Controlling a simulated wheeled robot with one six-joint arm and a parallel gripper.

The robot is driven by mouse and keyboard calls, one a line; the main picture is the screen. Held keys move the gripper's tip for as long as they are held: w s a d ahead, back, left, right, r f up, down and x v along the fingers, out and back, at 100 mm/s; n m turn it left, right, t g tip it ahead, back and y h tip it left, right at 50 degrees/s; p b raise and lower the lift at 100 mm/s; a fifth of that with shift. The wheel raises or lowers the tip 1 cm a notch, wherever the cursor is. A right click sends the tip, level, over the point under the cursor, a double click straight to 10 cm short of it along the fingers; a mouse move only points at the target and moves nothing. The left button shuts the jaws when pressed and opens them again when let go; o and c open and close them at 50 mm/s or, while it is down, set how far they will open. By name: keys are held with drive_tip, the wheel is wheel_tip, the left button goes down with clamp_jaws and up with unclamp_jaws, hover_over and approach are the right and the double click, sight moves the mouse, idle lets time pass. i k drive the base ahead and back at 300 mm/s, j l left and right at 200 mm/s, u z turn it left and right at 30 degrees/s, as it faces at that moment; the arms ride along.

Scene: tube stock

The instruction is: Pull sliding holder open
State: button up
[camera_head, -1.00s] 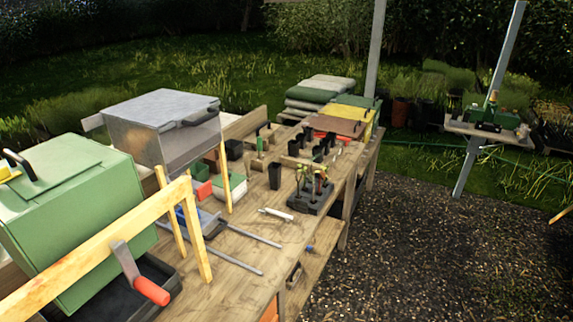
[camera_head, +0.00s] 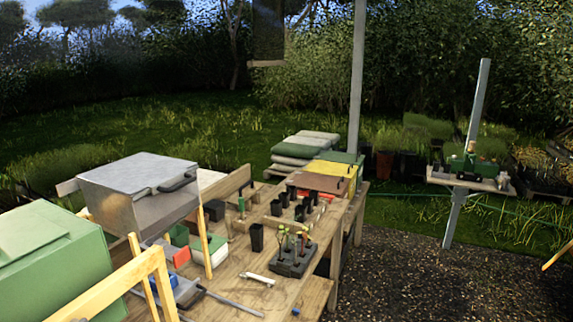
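The task's sliding holder cannot be picked out for certain. A low grey piece with a blue part (camera_head: 183,290) sits on the wooden workbench (camera_head: 232,284) at lower left, partly hidden behind a pale wooden frame. A thin metal bar (camera_head: 233,303) runs from beside it towards the bench front; whether they are joined I cannot tell. A dark tray with several seedlings (camera_head: 292,256) stands farther right on the bench. My gripper is not in view.
A grey metal box (camera_head: 135,200) and a green box (camera_head: 48,262) stand at left, near the wooden frame (camera_head: 150,262). Several black pots stand along the bench. A grey post (camera_head: 357,90) rises behind it. Gravel (camera_head: 430,290) at right looks clear.

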sight(183, 289)
drive_tip(key=z, duration=0.1)
drive_tip(key=i+j+u, duration=0.1)
drive_tip(key=i, duration=0.4)
drive_tip(key=i+j, duration=0.1)
drive_tip(key=i, duration=0.45)
drive_tip(key=u, duration=0.05)
